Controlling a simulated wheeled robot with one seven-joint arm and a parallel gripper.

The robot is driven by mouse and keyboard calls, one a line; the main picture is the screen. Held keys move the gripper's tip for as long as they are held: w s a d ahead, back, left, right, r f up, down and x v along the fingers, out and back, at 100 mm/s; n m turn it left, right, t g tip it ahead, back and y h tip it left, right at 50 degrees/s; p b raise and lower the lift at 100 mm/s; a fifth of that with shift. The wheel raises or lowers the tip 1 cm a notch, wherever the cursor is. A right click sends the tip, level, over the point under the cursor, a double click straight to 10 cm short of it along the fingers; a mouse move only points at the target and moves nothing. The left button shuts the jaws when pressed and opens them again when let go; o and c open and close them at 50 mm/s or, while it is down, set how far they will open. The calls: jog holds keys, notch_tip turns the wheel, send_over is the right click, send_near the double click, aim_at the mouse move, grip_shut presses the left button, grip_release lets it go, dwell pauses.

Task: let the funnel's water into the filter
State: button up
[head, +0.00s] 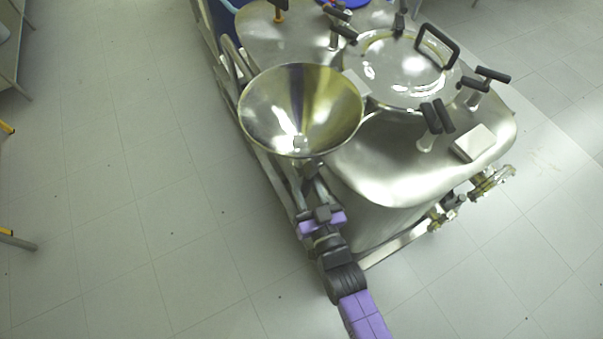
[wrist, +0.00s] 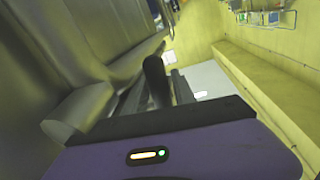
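The steel funnel (head: 302,85) stands mouth up at the near left corner of a steel vessel, which looks like the filter (head: 375,170). A small pale spot shows at the funnel's bottom; I cannot tell the water level. The funnel's outlet and any valve below it are mostly hidden. My gripper (head: 322,212) is just below the funnel, beside the vessel's side. In the wrist view a black handle-like bar (wrist: 156,80) stands just beyond the purple gripper body. I cannot tell whether the fingers touch it or how far apart they are.
A round lid (head: 400,70) with a black handle and several black-gripped clamps sits on the vessel. Brass and steel fittings (head: 490,182) stick out at its right side. The floor (head: 130,170) on the left is clear. A cart or shelf edge shows far left.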

jog(key=shift+x, duration=1.1)
grip_shut()
dwell(0.7)
